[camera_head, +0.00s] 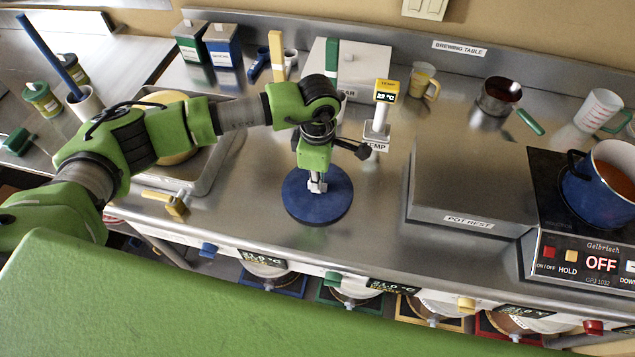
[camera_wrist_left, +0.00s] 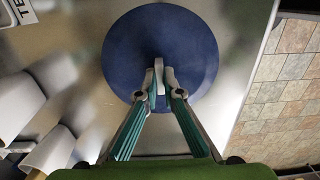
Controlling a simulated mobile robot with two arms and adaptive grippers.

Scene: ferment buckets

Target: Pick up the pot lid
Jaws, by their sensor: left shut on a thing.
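The pot lid (camera_head: 318,207) is a round blue disc with a small grey knob at its middle. It lies over the steel table in the head view, and I cannot tell whether it touches the surface. My left gripper (camera_head: 317,184) reaches down onto the knob from above and is shut on it. In the left wrist view the lid (camera_wrist_left: 195,50) fills the upper middle, and the two fingertips of my left gripper (camera_wrist_left: 159,88) meet at the knob. My right gripper is not in view.
A blue pot (camera_head: 598,192) with orange-brown liquid stands on a black hotplate at the right. A steel pot rest (camera_head: 470,165) lies left of it. A temperature probe stand (camera_head: 377,130) is just right of my left gripper.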

